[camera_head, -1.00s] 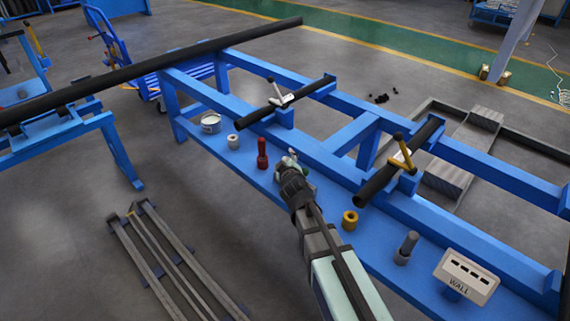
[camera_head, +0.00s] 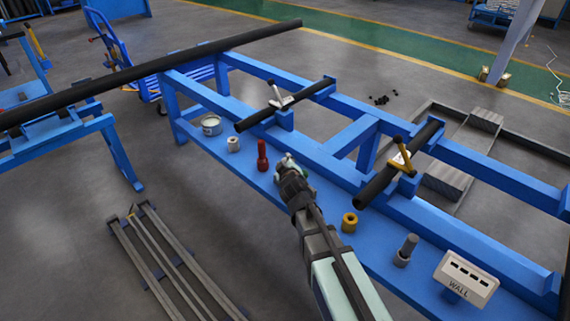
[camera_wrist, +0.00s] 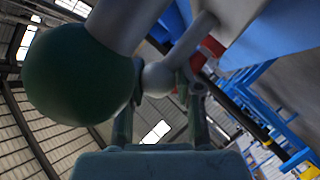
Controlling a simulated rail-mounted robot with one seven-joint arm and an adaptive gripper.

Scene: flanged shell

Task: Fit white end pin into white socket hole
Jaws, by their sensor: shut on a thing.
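My gripper (camera_head: 289,164) is low over the blue bench, to the right of the red peg. In the wrist view, my gripper's fingers (camera_wrist: 160,125) are closed on a piece with a pale ball (camera_wrist: 158,78). A large dark green ball (camera_wrist: 75,75) and a pale rod (camera_wrist: 196,35) show beside it. I cannot clearly tell which part of it is the white end pin. A white cylinder with a hole in its top, probably the white socket (camera_head: 233,145), stands upright on the bench left of the red peg, apart from my gripper.
A red peg (camera_head: 262,157) stands between my gripper and the white cylinder. A tin (camera_head: 211,127) stands farther left. A yellow ring (camera_head: 349,222), a grey peg (camera_head: 406,248) and a WALL box (camera_head: 466,277) stand to the right. Clamped dark pipes (camera_head: 400,165) lie across the blue frame behind.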

